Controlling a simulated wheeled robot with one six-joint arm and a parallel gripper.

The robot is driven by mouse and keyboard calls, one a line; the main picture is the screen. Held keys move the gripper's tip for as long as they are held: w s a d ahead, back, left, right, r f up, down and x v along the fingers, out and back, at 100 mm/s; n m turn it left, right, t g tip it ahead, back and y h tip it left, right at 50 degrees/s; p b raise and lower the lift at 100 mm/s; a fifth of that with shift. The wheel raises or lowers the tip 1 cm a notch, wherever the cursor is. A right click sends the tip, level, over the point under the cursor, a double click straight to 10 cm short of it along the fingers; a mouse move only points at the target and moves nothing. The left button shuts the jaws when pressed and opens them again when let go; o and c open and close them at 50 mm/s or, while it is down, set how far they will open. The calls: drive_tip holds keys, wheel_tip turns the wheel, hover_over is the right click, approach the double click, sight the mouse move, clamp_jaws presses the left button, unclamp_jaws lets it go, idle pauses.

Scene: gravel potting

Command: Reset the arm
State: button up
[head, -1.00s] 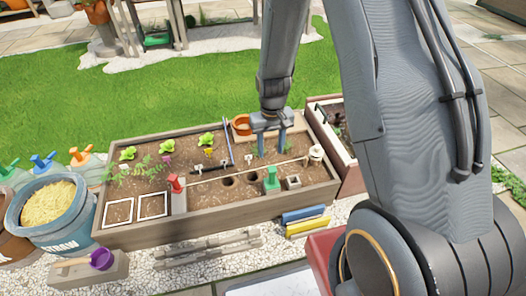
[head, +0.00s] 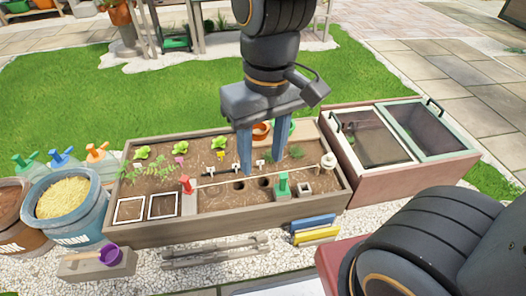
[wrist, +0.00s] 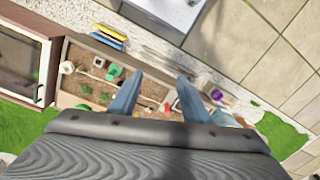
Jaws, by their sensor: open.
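My gripper (head: 261,153) is open, with its two blue fingers apart and nothing between them. It hangs above the wooden planter bed (head: 210,231) in the head view, pointing down. In the wrist view my gripper (wrist: 155,93) shows both fingers spread, with the bed (wrist: 75,62) below at a distance. The far edge of the bed and part of the orange pot (head: 261,130) are hidden behind the fingers.
A cold frame (head: 398,150) with two glazed lids stands right of the bed. A straw tub (head: 66,205) and several spray bottles (head: 62,158) stand left. Blue and yellow bars (head: 313,229) lie in front on gravel. Grass (head: 90,110) lies behind.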

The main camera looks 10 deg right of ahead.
drive_tip(key=shift+s+r, duration=0.15)
drive_tip(key=shift+s, duration=0.4)
idle(0.9)
drive_tip(key=d+r+m+p, duration=0.4)
drive_tip(key=d+r+p, duration=0.8)
drive_tip(key=p, duration=1)
wheel_tip(320, 180, up, 3)
drive_tip(key=shift+s+d+r+h, duration=0.1)
drive_tip(key=shift+s+d+h, duration=0.1)
drive_tip(key=shift+s+h, duration=0.1)
